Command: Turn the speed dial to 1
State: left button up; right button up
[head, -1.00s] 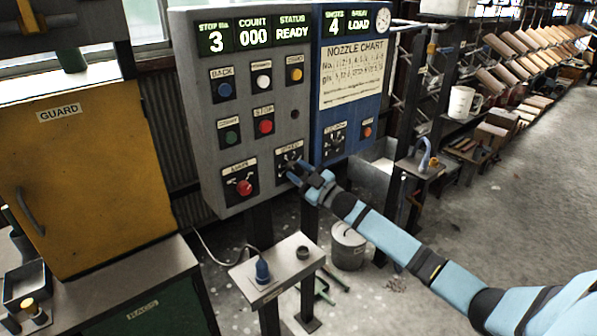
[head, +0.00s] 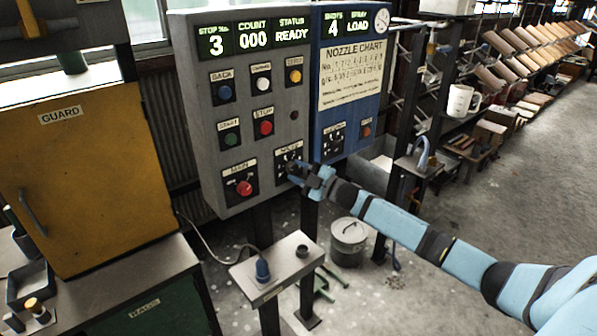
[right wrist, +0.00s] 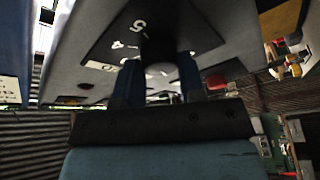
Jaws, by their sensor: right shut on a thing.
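The speed dial (head: 289,154) is on a black plate with white marks, at the lower right of the grey control panel (head: 212,130). My right gripper (head: 297,170) is at the dial in the head view and covers most of its knob. In the right wrist view the two fingers (right wrist: 160,80) are shut around the knob (right wrist: 161,70). The dial plate (right wrist: 195,30) there shows a 5 and a 4. The pointer's setting cannot be read. My left gripper is not in view.
A red main switch (head: 244,188) is left of the dial, and a red stop button (head: 266,128) is above it. The blue spray panel (head: 350,100) adjoins on the right. A small stand (head: 285,262) is below. Open floor lies to the right.

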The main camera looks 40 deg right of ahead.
jog(key=o, duration=0.9)
jog(key=shift+s, duration=0.1)
jog(key=shift+b+v, duration=0.75)
jog(key=shift+v, duration=6.05)
jog(key=shift+d, duration=0.1)
jog(key=s+a+f+m+g+h+p, duration=0.2)
jog(key=s+a+f+m+h+p, duration=0.35)
jog(key=s+a+f, duration=0.55)
jog(key=s+a+f+m+g+p, duration=0.1)
jog(key=s+a+m+p, duration=0.1)
jog(key=s+a, duration=0.2)
jog(key=s+a+m+g+p, duration=0.2)
jog(key=s+a, duration=0.3)
jog(key=a, duration=0.3)
jog(key=s+a+f+m+g+p, duration=0.1)
jog(key=s+a+m+g+p, duration=0.1)
jog(key=s+a+m, duration=0.2)
jog(key=shift+s+a+f, duration=0.15)
jog(key=shift+s+a, duration=0.2)
jog(key=shift+a, duration=0.45)
jog(key=shift+s+a+f, duration=0.15)
jog(key=shift+s+a, duration=0.2)
jog(key=shift+a, duration=0.4)
